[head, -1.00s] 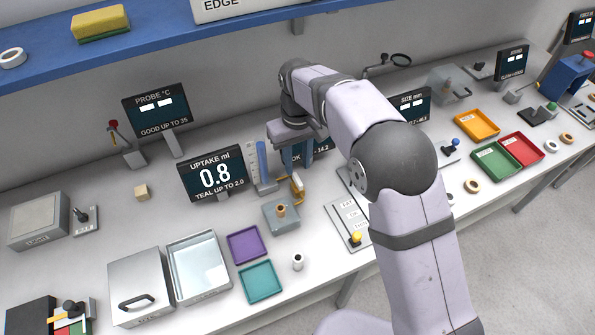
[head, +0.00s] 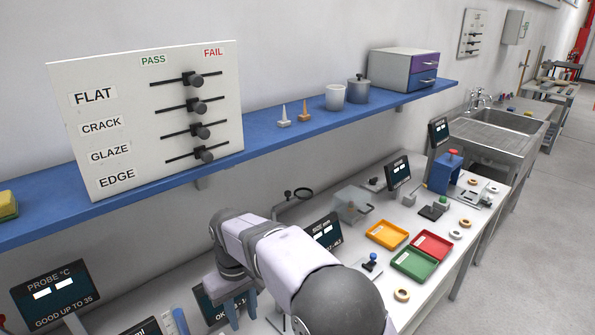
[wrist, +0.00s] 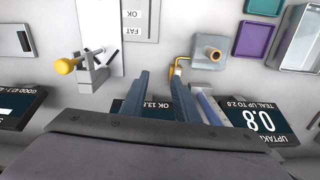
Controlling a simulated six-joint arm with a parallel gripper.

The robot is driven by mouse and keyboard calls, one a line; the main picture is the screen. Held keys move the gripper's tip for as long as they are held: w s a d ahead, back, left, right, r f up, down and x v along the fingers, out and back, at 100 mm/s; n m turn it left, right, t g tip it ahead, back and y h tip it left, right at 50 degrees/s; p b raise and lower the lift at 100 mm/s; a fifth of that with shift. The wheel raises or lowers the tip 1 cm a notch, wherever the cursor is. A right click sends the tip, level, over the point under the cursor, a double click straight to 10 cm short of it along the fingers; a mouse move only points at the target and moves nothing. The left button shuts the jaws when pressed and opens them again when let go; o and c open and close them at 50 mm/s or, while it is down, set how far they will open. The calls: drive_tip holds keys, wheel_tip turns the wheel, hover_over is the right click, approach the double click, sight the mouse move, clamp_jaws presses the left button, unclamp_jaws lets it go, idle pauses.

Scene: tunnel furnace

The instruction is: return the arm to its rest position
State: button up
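My gripper (head: 242,308) hangs low at the bottom of the head view, in front of a dark display reading OK. In the wrist view my gripper (wrist: 160,75) shows two blue-grey fingers standing apart, with nothing between them but the bench and part of the OK display (wrist: 155,108) behind. My arm runs from the gripper to the lower right of the head view.
In the wrist view, a yellow-knobbed device (wrist: 92,68) and a brass hook-shaped part (wrist: 178,67) flank the fingers. The blue shelf (head: 290,128) carries the PASS/FAIL board (head: 125,75). Orange (head: 387,235), red (head: 432,245) and green (head: 414,264) trays lie on the bench right of the arm.

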drive_tip(key=s+d+m, duration=0.2)
drive_tip(key=d+m, duration=0.1)
drive_tip(key=d, duration=1)
drive_tip(key=s+d+f+m, duration=0.2)
drive_tip(key=s+d, duration=0.6)
drive_tip(key=s+d+f+m, duration=0.1)
drive_tip(key=s+d+m, duration=0.2)
drive_tip(key=s+d, duration=0.4)
drive_tip(key=shift+s+d+f, duration=0.4)
drive_tip(key=shift+d, duration=0.4)
